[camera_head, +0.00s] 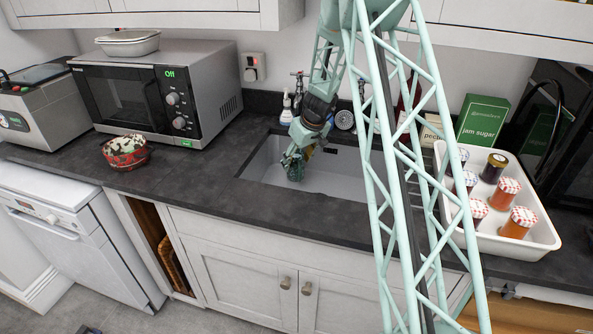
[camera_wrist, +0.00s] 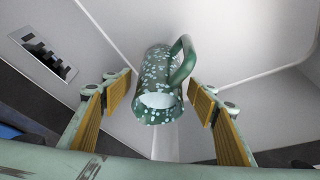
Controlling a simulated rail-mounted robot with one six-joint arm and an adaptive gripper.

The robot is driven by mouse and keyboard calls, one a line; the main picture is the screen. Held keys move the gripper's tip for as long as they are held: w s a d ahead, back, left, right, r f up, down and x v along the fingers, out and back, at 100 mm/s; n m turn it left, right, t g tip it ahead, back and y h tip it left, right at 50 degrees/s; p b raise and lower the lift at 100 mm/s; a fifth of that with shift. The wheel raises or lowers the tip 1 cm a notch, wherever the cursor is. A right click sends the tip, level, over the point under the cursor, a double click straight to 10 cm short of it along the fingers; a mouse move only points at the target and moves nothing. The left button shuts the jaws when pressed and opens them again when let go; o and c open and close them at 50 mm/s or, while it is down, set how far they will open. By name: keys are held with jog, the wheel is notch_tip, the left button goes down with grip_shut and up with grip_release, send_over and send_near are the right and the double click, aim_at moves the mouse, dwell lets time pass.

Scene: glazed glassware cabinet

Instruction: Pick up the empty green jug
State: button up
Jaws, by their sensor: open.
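The green jug (camera_wrist: 157,78) with pale spots and a looped handle at its upper right shows in the wrist view. A pale oval shows at its near end; I cannot tell its contents. My gripper (camera_wrist: 161,97) is open, with one yellow-padded finger on each side of the jug and a visible gap on both sides. The handle side is nearer the right finger. In the head view my gripper reaches down into the sink, and a speckled green shape, the jug (camera_head: 295,169), shows at its end, partly covered by my arm.
The sink (camera_head: 341,182) has walls close around my gripper, with a slotted overflow (camera_wrist: 45,52) in one wall. A white tray (camera_head: 540,240) of several jars stands right. A microwave (camera_head: 160,92) and a patterned red bowl (camera_head: 126,158) stand left. A soap bottle (camera_head: 286,110) stands behind.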

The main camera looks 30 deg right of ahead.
jog(key=shift+c, duration=0.9)
jog(key=c, duration=0.9)
jog(key=shift+r, duration=0.35)
jog(key=shift+r+p, duration=0.6)
jog(key=shift+r, duration=0.9)
jog(key=shift+s+a+r+b, duration=0.2)
jog(key=shift+s+a+b, duration=0.6)
jog(key=shift+s, duration=1.7)
jog(key=shift+s+a+r+b, duration=0.25)
jog(key=shift+s+a+b, duration=0.5)
jog(key=shift+s, duration=1.8)
jog(key=shift+s+a+r+b, duration=0.2)
jog(key=shift+s+a+b, duration=0.55)
jog(key=shift+s, duration=1.75)
jog(key=shift+s, duration=0.15)
